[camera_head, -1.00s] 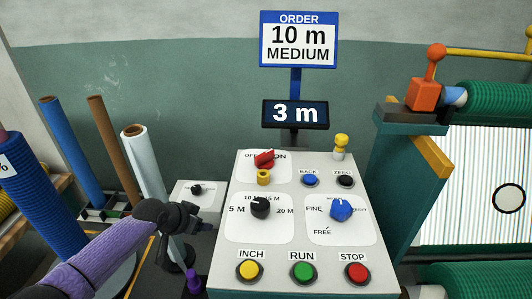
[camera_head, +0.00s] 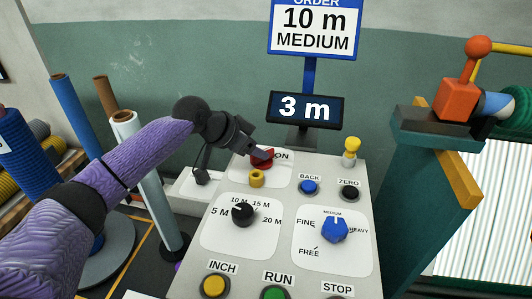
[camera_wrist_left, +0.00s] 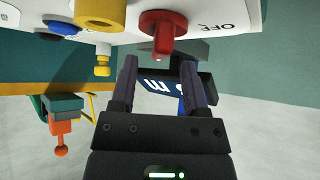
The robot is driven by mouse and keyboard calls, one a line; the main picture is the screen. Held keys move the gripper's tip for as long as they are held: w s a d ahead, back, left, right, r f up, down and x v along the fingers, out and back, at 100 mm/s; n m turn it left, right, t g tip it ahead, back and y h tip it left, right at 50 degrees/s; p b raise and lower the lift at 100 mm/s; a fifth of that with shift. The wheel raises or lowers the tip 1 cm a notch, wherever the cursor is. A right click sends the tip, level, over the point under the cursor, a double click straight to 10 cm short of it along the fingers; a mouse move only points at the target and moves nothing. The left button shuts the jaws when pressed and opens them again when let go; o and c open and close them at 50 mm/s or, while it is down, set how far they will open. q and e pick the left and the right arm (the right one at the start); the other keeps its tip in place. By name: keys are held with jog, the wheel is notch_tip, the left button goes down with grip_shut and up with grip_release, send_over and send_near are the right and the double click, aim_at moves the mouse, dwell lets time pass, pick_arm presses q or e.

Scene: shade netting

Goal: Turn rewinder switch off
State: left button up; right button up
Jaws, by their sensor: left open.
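The red rotary switch (camera_head: 263,158) is at the top left of the control panel (camera_head: 202,262). The word ON shows to its right in the head view; the OFF label is hidden behind my gripper there. My left gripper (camera_head: 257,154) is at the switch, its fingers reaching it from the left. In the left wrist view the red switch (camera_wrist_left: 163,32) hangs at the top, with OFF printed to its right. There my left gripper (camera_wrist_left: 158,75) is open, its two fingers apart on either side below the red handle. I cannot tell whether they touch it.
A yellow knob (camera_head: 257,178) sits just below the switch. Blue BACK (camera_head: 308,187) and black ZERO (camera_head: 349,193) buttons are to the right. A black length dial (camera_head: 242,214) and blue dial (camera_head: 335,229) are lower. The 3 m display (camera_head: 305,108) stands behind the panel.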

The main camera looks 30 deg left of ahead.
pick_arm(q)
jog(key=shift+x, duration=1.55)
grip_shut()
